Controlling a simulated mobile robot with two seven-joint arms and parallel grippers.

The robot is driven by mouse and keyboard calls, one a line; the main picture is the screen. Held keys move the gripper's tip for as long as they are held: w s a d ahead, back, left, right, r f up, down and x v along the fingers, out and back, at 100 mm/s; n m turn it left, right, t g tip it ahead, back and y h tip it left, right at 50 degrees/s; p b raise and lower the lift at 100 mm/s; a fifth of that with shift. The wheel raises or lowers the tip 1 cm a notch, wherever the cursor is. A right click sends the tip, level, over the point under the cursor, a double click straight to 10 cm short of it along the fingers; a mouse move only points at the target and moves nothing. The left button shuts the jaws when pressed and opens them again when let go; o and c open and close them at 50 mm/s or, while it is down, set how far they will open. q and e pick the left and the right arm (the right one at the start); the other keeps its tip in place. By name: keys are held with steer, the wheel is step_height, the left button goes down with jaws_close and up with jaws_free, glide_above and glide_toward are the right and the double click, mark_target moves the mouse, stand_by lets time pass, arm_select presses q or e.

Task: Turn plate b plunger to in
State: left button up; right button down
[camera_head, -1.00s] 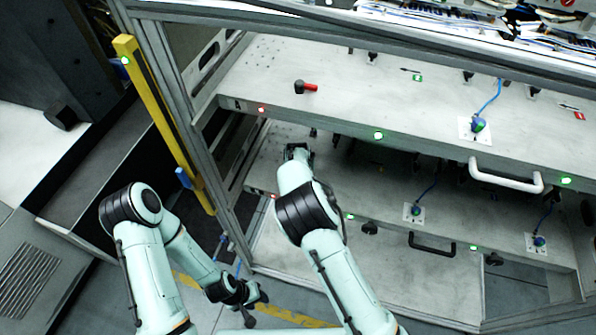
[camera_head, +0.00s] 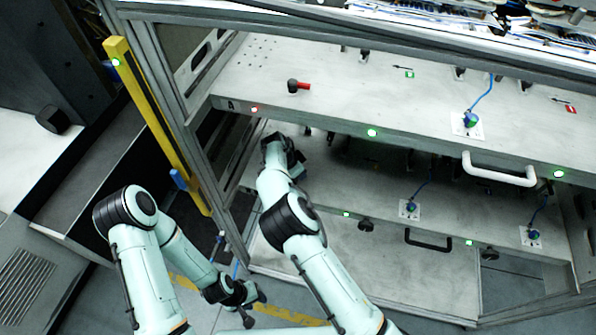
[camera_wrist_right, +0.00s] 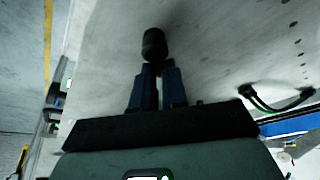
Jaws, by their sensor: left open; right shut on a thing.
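There the right wrist hides the plunger and the fingertips. My left gripper (camera_head: 247,297) hangs low, open and empty, in front of the rack and away from the plates.
The top plate (camera_head: 370,95), marked A, carries a red-and-black plunger (camera_head: 298,86) and a white handle (camera_head: 499,171). Below is a plate with a black handle (camera_head: 428,240). A yellow post (camera_head: 155,120) and the grey frame stand close left of my right arm.

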steer(key=m, duration=0.2)
steer(key=m+g, duration=0.1)
steer(key=shift+s+m, duration=0.2)
steer(key=shift+m, duration=0.2)
steer(key=shift+s+m+g, duration=0.15)
steer(key=shift+m+g, duration=0.35)
steer(key=shift+m, duration=0.5)
steer(key=shift+s+m+g, duration=0.15)
steer(key=shift+m+g, duration=0.35)
steer(key=shift+m, duration=0.5)
steer(key=shift+r, duration=0.1)
steer(key=c, duration=1.2)
jaws_free()
steer(key=shift+s, duration=0.1)
steer(key=shift+o, duration=0.2)
steer(key=shift+d+h, duration=0.1)
steer(key=shift+h, duration=0.2)
